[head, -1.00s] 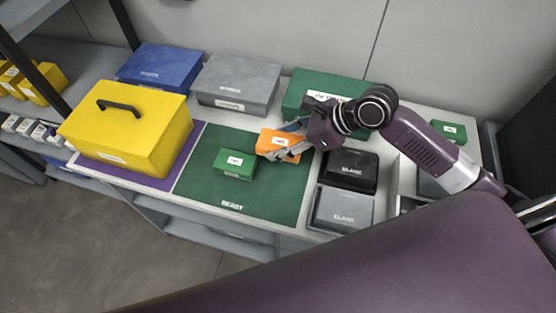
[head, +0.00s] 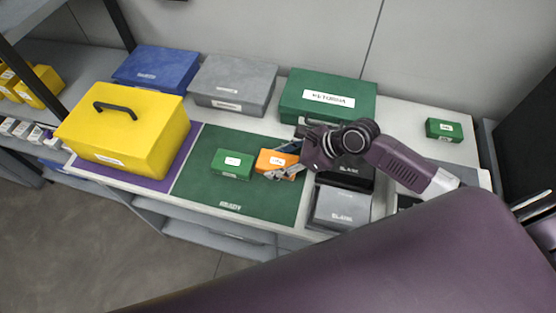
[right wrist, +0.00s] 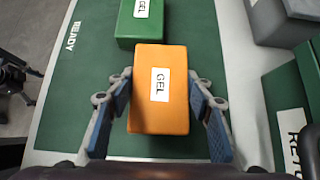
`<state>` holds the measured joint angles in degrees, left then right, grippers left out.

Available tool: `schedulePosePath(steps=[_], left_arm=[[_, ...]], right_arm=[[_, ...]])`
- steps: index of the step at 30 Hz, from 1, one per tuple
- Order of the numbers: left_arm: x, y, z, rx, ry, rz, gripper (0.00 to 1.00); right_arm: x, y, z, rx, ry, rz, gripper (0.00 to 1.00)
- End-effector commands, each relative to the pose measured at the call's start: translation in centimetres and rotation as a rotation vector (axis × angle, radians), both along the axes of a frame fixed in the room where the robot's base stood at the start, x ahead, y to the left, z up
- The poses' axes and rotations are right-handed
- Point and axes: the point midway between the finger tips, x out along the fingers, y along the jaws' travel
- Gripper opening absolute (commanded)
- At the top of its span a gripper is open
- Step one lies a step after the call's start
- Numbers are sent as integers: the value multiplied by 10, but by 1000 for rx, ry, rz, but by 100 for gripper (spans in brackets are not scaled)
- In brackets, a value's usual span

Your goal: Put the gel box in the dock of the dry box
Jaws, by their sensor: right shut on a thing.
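An orange box labelled GEL (head: 274,161) is at the right part of the green READY mat (head: 262,203). It also shows in the right wrist view (right wrist: 159,112), lying flat between my fingers. My right gripper (head: 287,162) is shut on it, one finger on each side; in the right wrist view the gripper (right wrist: 163,118) straddles its near half. A green box (head: 232,164) stands just left of the orange one; its label also reads GEL in the right wrist view (right wrist: 140,20). I cannot tell which container is the dry box. My left gripper is not in view.
A yellow toolbox (head: 120,132) stands on a purple mat at left. Blue (head: 155,70), grey (head: 232,82) and green RETURNS (head: 328,97) boxes line the back. Bins marked BLANK (head: 341,207) stand right of the mat. A small green box (head: 443,130) is at far right. The mat's front is clear.

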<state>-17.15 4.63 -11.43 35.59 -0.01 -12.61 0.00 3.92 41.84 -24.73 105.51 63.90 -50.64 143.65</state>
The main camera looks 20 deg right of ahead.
Motion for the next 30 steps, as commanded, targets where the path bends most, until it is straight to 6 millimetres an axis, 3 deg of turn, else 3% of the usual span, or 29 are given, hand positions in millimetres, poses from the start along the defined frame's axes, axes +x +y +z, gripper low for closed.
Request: schedulePosePath(steps=[1, 2, 6, 19, 30], left_arm=[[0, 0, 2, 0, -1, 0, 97], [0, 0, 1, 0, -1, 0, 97], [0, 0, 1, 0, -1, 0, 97], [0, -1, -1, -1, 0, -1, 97], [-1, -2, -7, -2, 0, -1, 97]], right_arm=[[0, 0, -1, 2, 1, -1, 13], [0, 0, -2, 1, 1, -1, 48], [0, 0, -2, 0, 1, -1, 64], [-3, -6, 6, -2, 1, -2, 65], [-35, -51, 59, -4, 3, 0, 65]])
